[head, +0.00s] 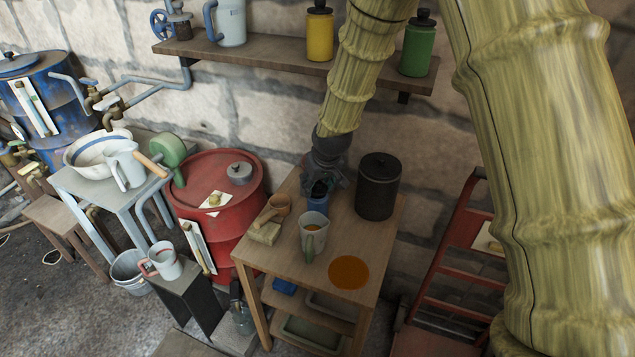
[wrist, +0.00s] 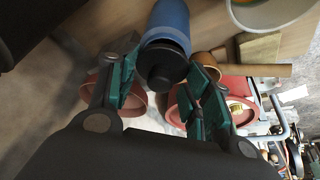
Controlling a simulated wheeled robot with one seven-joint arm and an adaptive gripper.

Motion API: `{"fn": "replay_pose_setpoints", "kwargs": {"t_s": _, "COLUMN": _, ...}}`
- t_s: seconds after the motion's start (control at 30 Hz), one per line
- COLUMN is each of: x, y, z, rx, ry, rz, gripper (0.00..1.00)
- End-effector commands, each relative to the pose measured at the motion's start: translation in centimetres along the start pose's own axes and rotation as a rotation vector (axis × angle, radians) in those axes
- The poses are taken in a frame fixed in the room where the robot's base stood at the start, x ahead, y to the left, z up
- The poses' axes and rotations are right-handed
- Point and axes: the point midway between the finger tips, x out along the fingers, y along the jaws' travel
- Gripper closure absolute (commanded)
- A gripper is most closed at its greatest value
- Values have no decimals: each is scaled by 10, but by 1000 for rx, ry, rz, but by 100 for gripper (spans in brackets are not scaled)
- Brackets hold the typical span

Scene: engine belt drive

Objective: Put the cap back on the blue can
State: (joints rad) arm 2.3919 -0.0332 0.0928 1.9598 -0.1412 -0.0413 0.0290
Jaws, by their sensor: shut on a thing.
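The blue can (head: 317,204) stands upright on the wooden table, partly hidden by my gripper (head: 322,184) above it. The can also shows at the top of the wrist view (wrist: 170,22). The black cap (wrist: 160,65) is between my two green-padded fingers, which are shut on it in the wrist view. The cap is in line with the can's top end, at or very close to it. I cannot tell whether it touches or is seated. In the head view the cap is hidden or too dark to make out.
On the table (head: 262,268) are a grey mug (head: 313,232), a wooden scoop (head: 278,205), a pale block (head: 264,233), a black canister (head: 378,186) and an orange disc (head: 348,272). A red drum (head: 248,185) stands left. A shelf (head: 285,48) with cans is above.

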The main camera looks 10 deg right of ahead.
Motion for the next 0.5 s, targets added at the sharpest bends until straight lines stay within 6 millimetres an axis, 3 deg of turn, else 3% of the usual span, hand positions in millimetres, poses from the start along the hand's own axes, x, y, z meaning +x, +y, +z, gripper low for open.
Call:
{"fn": "replay_pose_setpoints", "kwargs": {"t_s": 0.47, "x": 8, "y": 0, "z": 3, "rx": 0, "ry": 0, "rz": 0, "gripper": 65}}
{"fn": "replay_pose_setpoints", "kwargs": {"t_s": 0.5, "x": 8, "y": 0, "z": 3, "rx": 0, "ry": 0, "rz": 0, "gripper": 43}}
